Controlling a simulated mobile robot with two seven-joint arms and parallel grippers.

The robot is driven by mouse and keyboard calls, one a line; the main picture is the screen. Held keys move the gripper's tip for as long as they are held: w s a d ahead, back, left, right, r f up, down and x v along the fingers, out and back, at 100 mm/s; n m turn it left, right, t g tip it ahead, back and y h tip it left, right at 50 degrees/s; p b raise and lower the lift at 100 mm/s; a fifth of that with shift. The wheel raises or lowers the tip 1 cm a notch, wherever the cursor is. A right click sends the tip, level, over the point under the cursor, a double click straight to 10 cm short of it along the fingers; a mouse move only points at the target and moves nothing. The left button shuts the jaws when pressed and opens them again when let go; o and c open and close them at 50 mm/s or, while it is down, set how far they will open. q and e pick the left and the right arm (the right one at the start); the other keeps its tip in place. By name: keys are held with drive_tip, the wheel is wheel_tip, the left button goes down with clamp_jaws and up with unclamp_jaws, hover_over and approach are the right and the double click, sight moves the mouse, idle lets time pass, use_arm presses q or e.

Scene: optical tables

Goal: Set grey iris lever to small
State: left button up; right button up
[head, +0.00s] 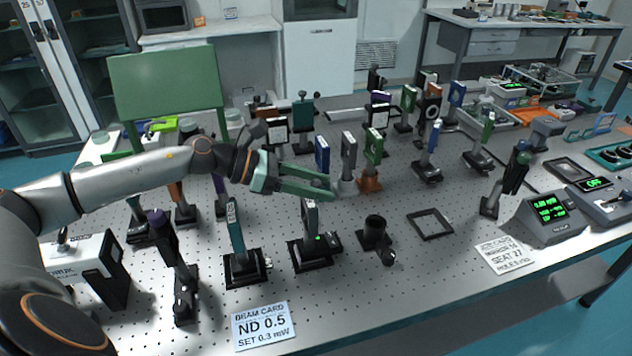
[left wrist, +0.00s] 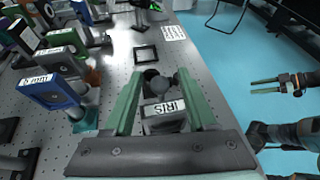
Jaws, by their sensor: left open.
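A dark grey block labelled IRIS (left wrist: 163,110) lies between my left gripper's fingers in the left wrist view. It appears to match the upright dark grey mount (head: 311,218) with a small green light in the head view. A dark rounded knob (left wrist: 165,85) shows just past the label; I cannot tell whether it is the iris lever. My left gripper (head: 333,188) is open, with green fingers above and behind the mount. In the left wrist view the fingers lie either side of the block, with no clear contact. My right gripper (left wrist: 263,86) is open and empty over the floor.
A black cylinder mount (head: 375,232) and a flat black frame (head: 430,224) stand right of the iris. Blue (head: 322,155) and grey (head: 349,150) upright mounts stand behind. A teal mount (head: 237,235) is to the left. A card (head: 263,325) lies at the front edge.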

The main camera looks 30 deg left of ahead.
use_arm(q)
drive_tip(key=shift+c, duration=0.4)
clamp_jaws()
idle(0.9)
